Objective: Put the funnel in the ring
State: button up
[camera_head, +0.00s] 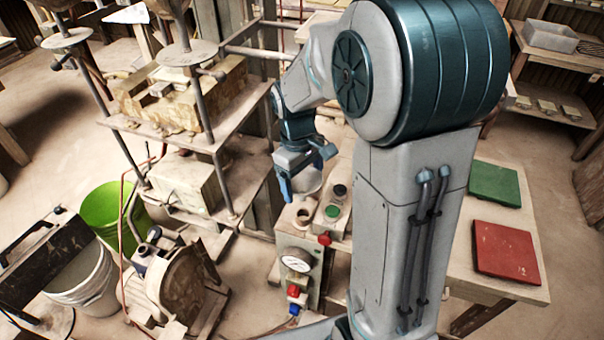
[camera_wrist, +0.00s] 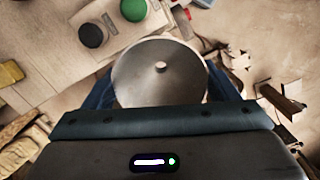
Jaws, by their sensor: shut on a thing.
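The funnel (camera_wrist: 158,82) is a grey metal cone with a small hole in its middle. In the wrist view I look down into its wide mouth. It sits between the blue fingers of my gripper, which is shut on it. In the head view my gripper (camera_head: 304,174) holds the funnel (camera_head: 311,183) just above the grey control box, partly hidden by the fingers. A small pale round piece with a dark opening (camera_head: 303,214), which looks like the ring, stands on the box just below the funnel. I cannot make out the ring in the wrist view.
A black button (camera_head: 340,190) and a green button (camera_head: 332,211) stand close to the right. A gauge (camera_head: 297,260) is on the box front. A press frame (camera_head: 217,180) with shelves is to the left. Green (camera_head: 494,184) and red (camera_head: 506,250) tiles lie on the right table.

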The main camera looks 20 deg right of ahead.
aim_at(303, 199)
jog(key=shift+f+b, duration=2.75)
jog(key=shift+f, duration=1.1)
jog(key=o, duration=0.9)
jog(key=r, duration=0.6)
jog(key=shift+w+a+r, duration=0.25)
jog(key=shift+w+r, duration=0.15)
jog(key=shift+r, duration=0.35)
